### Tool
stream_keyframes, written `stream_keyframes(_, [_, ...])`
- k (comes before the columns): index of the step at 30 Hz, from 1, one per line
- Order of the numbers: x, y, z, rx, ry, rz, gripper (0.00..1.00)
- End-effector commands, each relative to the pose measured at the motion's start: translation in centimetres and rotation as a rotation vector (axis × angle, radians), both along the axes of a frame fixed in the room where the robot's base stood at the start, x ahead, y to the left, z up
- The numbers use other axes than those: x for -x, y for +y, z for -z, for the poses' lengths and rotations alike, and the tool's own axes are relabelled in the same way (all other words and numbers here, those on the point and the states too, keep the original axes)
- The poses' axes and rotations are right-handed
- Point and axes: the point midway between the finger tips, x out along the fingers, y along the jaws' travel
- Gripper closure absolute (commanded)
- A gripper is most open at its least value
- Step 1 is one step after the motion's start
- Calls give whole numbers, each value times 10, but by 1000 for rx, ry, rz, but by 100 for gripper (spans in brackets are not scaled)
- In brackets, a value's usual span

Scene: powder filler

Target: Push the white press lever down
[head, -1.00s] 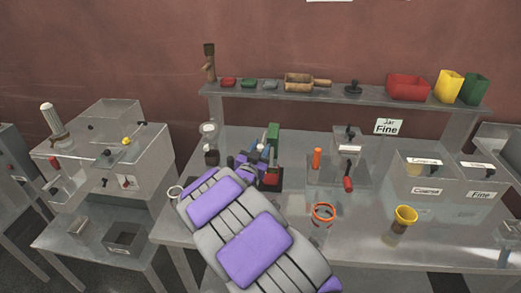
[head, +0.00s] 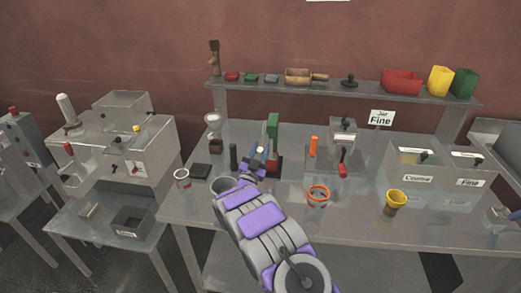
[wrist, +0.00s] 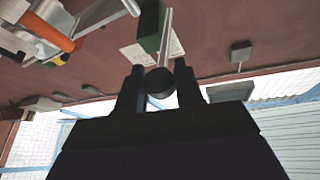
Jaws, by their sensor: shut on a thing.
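My gripper (head: 258,163) is at the small press on the main table, beside its green block (head: 273,126) and red part (head: 276,160). In the wrist view my gripper (wrist: 160,82) is shut on the dark round end (wrist: 160,80) of a pale lever rod (wrist: 167,38). The rod runs up beside the green block (wrist: 150,22). In the head view the lever is partly hidden by my gripper, and its tilt is hard to tell. A separate white upright handle (head: 66,110) stands on the left machine.
A black cylinder (head: 233,157), a black block (head: 200,172) and a clear red-rimmed cup (head: 182,179) are left of my gripper. An orange-rimmed jar (head: 318,195) and a yellow funnel (head: 395,203) stand to the right. A shelf (head: 345,90) runs behind.

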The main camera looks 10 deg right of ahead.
Motion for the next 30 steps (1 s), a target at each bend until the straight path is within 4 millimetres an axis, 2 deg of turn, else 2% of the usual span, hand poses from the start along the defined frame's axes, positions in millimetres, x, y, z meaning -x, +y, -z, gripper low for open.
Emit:
stream_keyframes(1, [-1,0,10,0,12,-1,100])
stream_keyframes(12, [-13,-3,40,-2,15,-2,100])
stream_keyframes(30, [-18,-5,47,-2,11,-1,100])
